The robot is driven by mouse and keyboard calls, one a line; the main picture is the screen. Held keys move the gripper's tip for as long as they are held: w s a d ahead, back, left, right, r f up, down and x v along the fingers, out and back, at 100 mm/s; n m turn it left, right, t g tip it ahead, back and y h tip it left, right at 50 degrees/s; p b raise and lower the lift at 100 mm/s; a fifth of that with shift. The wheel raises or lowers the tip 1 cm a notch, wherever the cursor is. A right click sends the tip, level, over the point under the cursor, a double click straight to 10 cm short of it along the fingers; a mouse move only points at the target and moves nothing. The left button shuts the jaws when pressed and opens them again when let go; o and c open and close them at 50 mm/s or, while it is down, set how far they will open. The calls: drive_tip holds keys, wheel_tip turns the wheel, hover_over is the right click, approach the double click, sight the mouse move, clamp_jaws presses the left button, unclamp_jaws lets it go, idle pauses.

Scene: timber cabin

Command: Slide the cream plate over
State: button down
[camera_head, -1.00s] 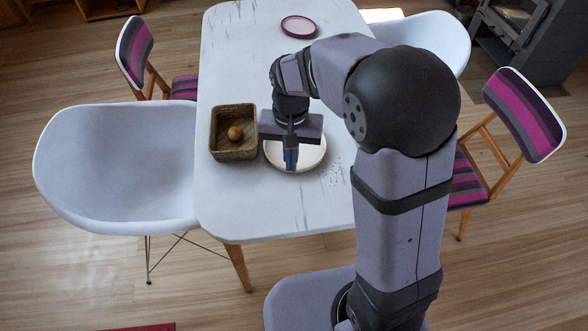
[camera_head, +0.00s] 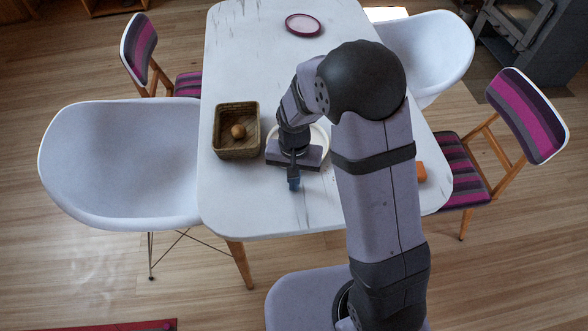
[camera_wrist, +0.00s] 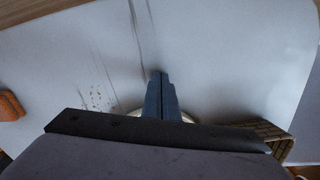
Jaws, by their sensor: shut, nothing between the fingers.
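The cream plate (camera_head: 324,139) lies on the white table, mostly hidden behind my gripper and arm. Its pale rim shows to the right of the wrist in the head view. In the wrist view small bits of the rim (camera_wrist: 187,117) show beside my fingers. My gripper (camera_head: 293,186) points down, shut and empty, with its fingertips on the near side of the plate. The fingertips also show in the wrist view (camera_wrist: 160,76), over bare tabletop. I cannot tell whether the fingers touch the plate or the table.
A woven basket (camera_head: 224,151) holding a round brown item (camera_head: 238,131) stands just left of my gripper. A purple-rimmed dish (camera_head: 303,24) lies at the far end. An orange object (camera_head: 421,172) sits near the right edge. The near tabletop (camera_head: 265,205) is clear. Chairs surround the table.

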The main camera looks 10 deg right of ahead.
drive_tip(key=shift+w+d+r+p, duration=0.1)
drive_tip(key=shift+w+d+p, duration=0.2)
drive_tip(key=shift+w, duration=0.65)
drive_tip(key=shift+w+d+r+p, duration=0.15)
drive_tip(key=shift+w+d, duration=0.2)
drive_tip(key=shift+w, duration=0.55)
drive_tip(key=shift+f, duration=0.1)
drive_tip(key=w+d, duration=0.1)
drive_tip(key=w, duration=0.2)
drive_tip(key=w+d, duration=0.1)
drive_tip(key=w, duration=0.2)
drive_tip(key=w+d, duration=0.1)
drive_tip(key=w, duration=0.2)
drive_tip(key=shift+w+d, duration=0.1)
drive_tip(key=shift+w, duration=0.25)
drive_tip(key=shift+s, duration=0.15)
drive_tip(key=shift+s+a+p, duration=0.3)
drive_tip(key=shift+s+p, duration=0.05)
drive_tip(key=shift+s, duration=0.4)
drive_tip(key=shift+s+a+p, duration=0.25)
drive_tip(key=shift+s+p, duration=0.05)
drive_tip(key=shift+s, duration=0.45)
drive_tip(key=shift+s+a+r, duration=0.1)
drive_tip(key=shift+s+r, duration=0.2)
wheel_tip(320, 180, up, 10)
drive_tip(key=b, duration=0.1)
drive_tip(key=shift+f+b, duration=0.25)
drive_tip(key=shift+b, duration=0.1)
